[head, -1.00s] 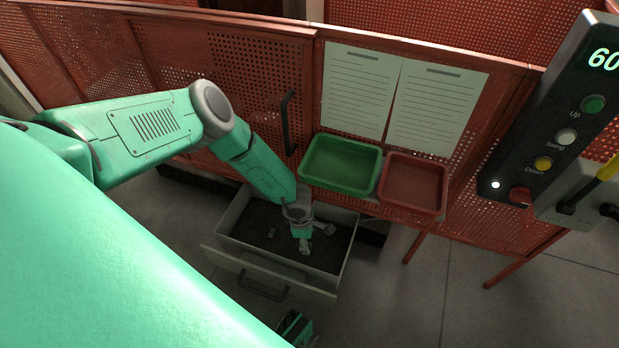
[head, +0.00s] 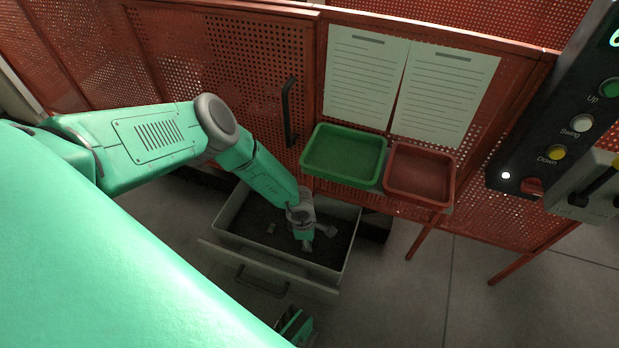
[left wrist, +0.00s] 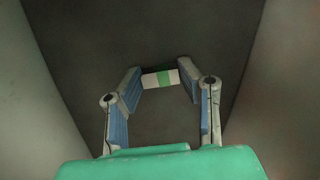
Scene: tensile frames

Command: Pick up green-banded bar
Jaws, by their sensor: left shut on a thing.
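The green-banded bar (left wrist: 163,78), a short white piece with a green middle band, shows in the left wrist view between my left gripper's two fingertips. My left gripper (left wrist: 160,80) is shut on it, one finger at each end. In the head view my left gripper (head: 307,243) reaches down into an open grey drawer (head: 230,252), near the right part of its dark floor. The bar is too small and hidden to make out clearly there.
A green tray (head: 345,180) and a red tray (head: 418,198) hang on the red perforated panel above the drawer. A dark control box (head: 545,130) stands at the right.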

